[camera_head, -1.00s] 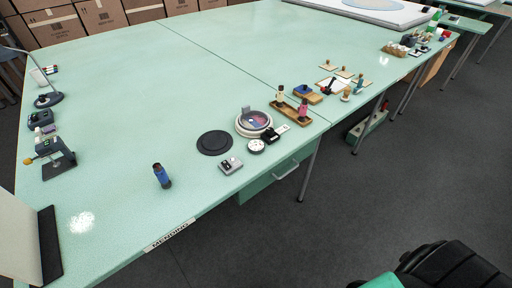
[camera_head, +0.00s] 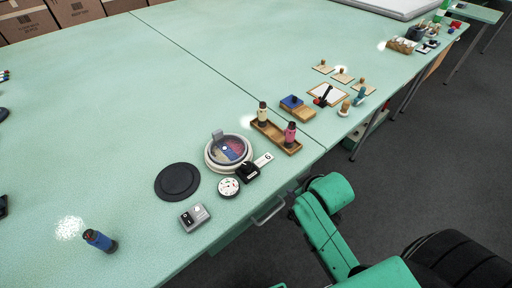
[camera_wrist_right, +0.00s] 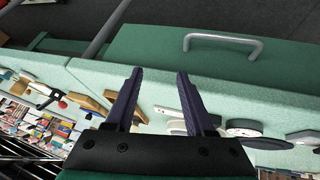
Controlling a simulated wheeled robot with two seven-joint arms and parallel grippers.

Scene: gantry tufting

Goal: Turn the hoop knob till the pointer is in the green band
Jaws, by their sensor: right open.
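The round hoop (camera_head: 229,150) lies on the mint table, with a pale rim and blue, red and yellowish patches inside. A black knob (camera_head: 248,172) sits at its lower right edge, beside a white strip with a dark mark (camera_head: 264,160). The pointer and green band are too small to make out. My right gripper (camera_wrist_right: 160,73) is open and empty in the right wrist view, with its two dark fingers apart. In the head view my right arm is at the table's front edge, right of the hoop, apart from the knob. My left gripper is not in view.
A black disc (camera_head: 177,182), a white dial (camera_head: 229,187) and a grey switch box (camera_head: 194,217) lie near the hoop. A wooden tray (camera_head: 277,137) holds two spools. A drawer handle (camera_wrist_right: 222,42) sticks out below the table edge.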

